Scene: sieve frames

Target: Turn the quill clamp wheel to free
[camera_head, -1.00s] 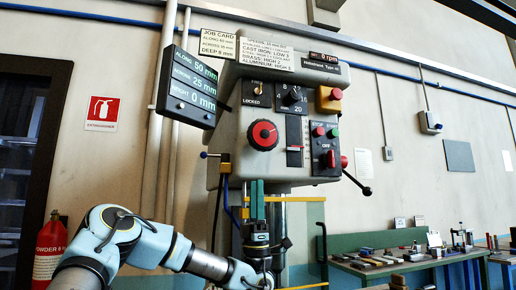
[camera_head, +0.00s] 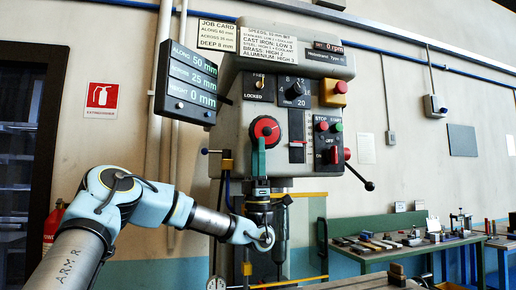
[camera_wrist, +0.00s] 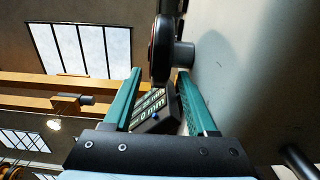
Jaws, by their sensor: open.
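The clamp wheel, a red and black round knob (camera_head: 266,127), sits on the front of the grey drill head (camera_head: 235,110). My gripper (camera_head: 259,143) points upward in front of its lower part, and a teal finger hides some of the rim. In the wrist view the wheel (camera_wrist: 158,50) shows edge-on, with its grey hub (camera_wrist: 184,55) running to the machine face. My gripper (camera_wrist: 157,73) is open there, one finger on each side of the wheel's lower rim. I cannot tell whether either finger touches it.
A tilted readout box (camera_head: 187,88) hangs left of the wheel. A green bench (camera_head: 400,240) with small parts stands at the back right.

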